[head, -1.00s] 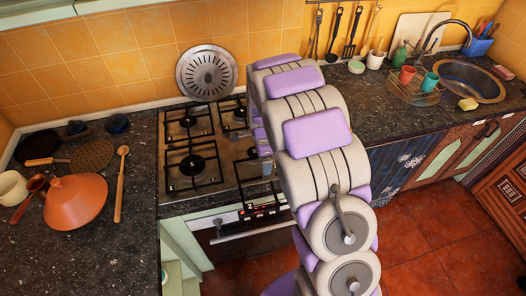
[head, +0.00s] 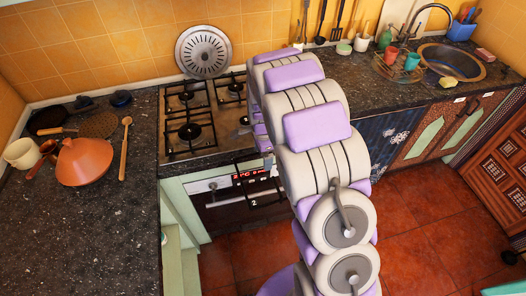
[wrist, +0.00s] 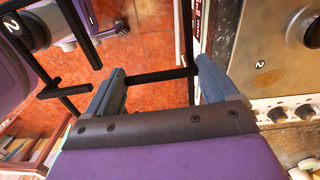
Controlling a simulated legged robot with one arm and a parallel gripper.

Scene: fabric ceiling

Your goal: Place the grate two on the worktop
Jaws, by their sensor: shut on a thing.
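Grate two is a black metal frame of thin bars (wrist: 165,76), close in front of my wrist camera. In the wrist view my gripper (wrist: 160,88) has one finger on each side, shut on the grate. In the head view, part of the grate (head: 241,164) and a small "2" tag show beside my arm, in front of the stove's front edge. My arm hides the rest of it and my gripper there. The worktop (head: 90,225) is dark speckled stone, left of the stove.
A tagine (head: 84,160), wooden spoon (head: 125,150), mugs and pans occupy the worktop's back part. Its front is clear. A round metal disc (head: 203,51) leans on the wall.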

